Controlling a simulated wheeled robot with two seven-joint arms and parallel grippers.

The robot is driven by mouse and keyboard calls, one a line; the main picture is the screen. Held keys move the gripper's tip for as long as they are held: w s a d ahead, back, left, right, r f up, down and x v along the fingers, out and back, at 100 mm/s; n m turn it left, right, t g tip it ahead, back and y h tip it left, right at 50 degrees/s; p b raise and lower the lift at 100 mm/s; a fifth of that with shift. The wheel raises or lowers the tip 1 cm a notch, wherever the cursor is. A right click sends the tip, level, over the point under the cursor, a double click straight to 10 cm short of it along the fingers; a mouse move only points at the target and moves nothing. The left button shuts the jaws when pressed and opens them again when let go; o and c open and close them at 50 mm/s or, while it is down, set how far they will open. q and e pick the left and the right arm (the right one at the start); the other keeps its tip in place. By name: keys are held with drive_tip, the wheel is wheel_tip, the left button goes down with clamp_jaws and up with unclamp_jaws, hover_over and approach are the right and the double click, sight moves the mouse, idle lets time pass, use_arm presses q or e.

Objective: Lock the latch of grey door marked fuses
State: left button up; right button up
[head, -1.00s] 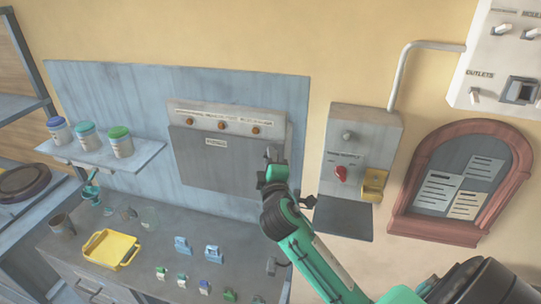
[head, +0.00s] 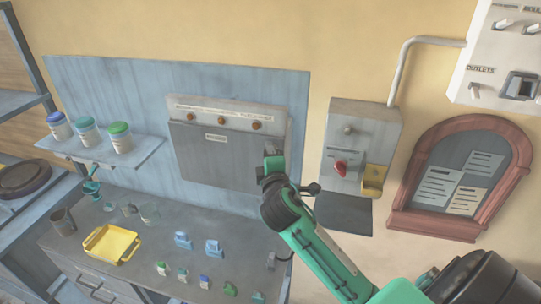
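The grey door (head: 211,158) with a small light label (head: 216,138) is the front of a box on the blue back panel. It looks closed, and its label is too small to read clearly. My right gripper (head: 271,162) is at the door's right end, its tip over or very close to the door's edge. It hides the latch area there, so I cannot tell the latch's position or whether the gripper touches it. Whether its fingers are open or shut is not clear. My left gripper is not in view.
A strip with several orange-brown knobs (head: 221,121) runs above the door. To the right is a grey box with a red switch (head: 340,168) and a yellow part (head: 373,180), above a dark shelf (head: 343,215). The bench below holds a yellow tray (head: 111,244) and several small parts.

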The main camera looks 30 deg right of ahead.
drive_tip(key=shift+o, duration=0.2)
drive_tip(key=shift+s+a+f, duration=0.1)
drive_tip(key=shift+s+a, duration=0.05)
drive_tip(key=shift+s, duration=0.1)
drive_tip(key=b+v, duration=0.2)
drive_tip(key=v, duration=1.1)
idle(0.4)
